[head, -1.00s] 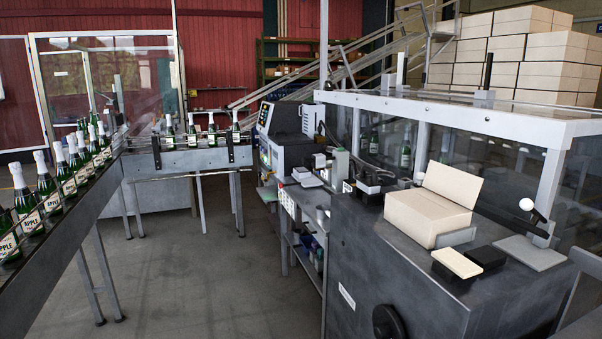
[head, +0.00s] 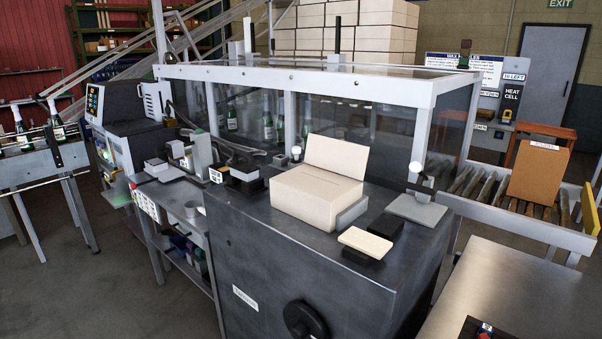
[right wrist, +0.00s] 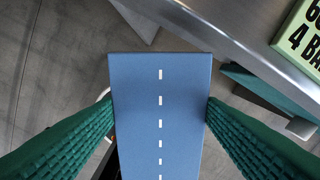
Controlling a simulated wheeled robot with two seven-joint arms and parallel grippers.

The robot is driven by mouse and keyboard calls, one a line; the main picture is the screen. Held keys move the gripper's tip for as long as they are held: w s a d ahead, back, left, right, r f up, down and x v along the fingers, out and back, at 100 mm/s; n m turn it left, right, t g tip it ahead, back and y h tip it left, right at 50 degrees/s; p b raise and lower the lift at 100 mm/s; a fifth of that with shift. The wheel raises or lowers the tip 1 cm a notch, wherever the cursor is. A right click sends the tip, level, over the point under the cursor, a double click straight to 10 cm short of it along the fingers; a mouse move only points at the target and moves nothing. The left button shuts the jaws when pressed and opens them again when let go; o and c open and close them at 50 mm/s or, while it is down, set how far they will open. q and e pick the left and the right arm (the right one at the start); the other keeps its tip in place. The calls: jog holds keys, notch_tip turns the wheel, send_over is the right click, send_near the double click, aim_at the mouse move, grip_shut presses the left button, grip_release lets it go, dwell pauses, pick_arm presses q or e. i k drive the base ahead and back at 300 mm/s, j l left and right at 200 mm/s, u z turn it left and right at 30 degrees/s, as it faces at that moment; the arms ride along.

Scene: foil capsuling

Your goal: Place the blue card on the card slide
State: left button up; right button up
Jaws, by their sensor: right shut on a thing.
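The blue card (right wrist: 160,80) has a dashed white line down its middle and fills the centre of the right wrist view. My right gripper (right wrist: 160,108) is shut on it, with a green ribbed finger against each side edge. The card's near end runs out of the bottom of the picture. In that view the card is above a grey floor, beside a metal edge. I cannot make out the card or my right gripper in the head view. My left gripper is not in view. I cannot tell which part is the card slide.
In the head view an open cream carton (head: 317,205) and a cream pad on a black block (head: 366,242) stand on the dark machine top (head: 270,240). A metal table (head: 510,300) is at lower right. A brown box (head: 538,172) stands on the roller conveyor (head: 470,185).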

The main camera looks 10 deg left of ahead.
aim_at(156, 162)
jog(key=i+j+u, duration=0.2)
jog(key=j+u, duration=0.25)
jog(key=i+j+u, duration=0.25)
jog(key=u, duration=0.2)
jog(key=i+j+u, duration=0.55)
jog(key=i+u, duration=0.15)
jog(key=u, duration=0.2)
jog(key=i+u, duration=0.25)
jog(key=i, duration=1)
jog(key=i+j+z, duration=0.1)
jog(key=i, duration=1.8)
jog(key=i+z, duration=0.3)
jog(key=i+j+z, duration=0.3)
jog(key=i, duration=0.15)
jog(key=i+j+z, duration=0.1)
jog(key=i+z, duration=0.2)
jog(key=i+j+z, duration=0.15)
jog(key=i+z, duration=0.15)
jog(key=z, duration=0.2)
jog(key=i+j+z, duration=0.2)
jog(key=z, duration=0.25)
jog(key=i+j+z, duration=0.25)
jog(key=z, duration=0.25)
jog(key=i+j+z, duration=0.1)
jog(key=j+z, duration=0.4)
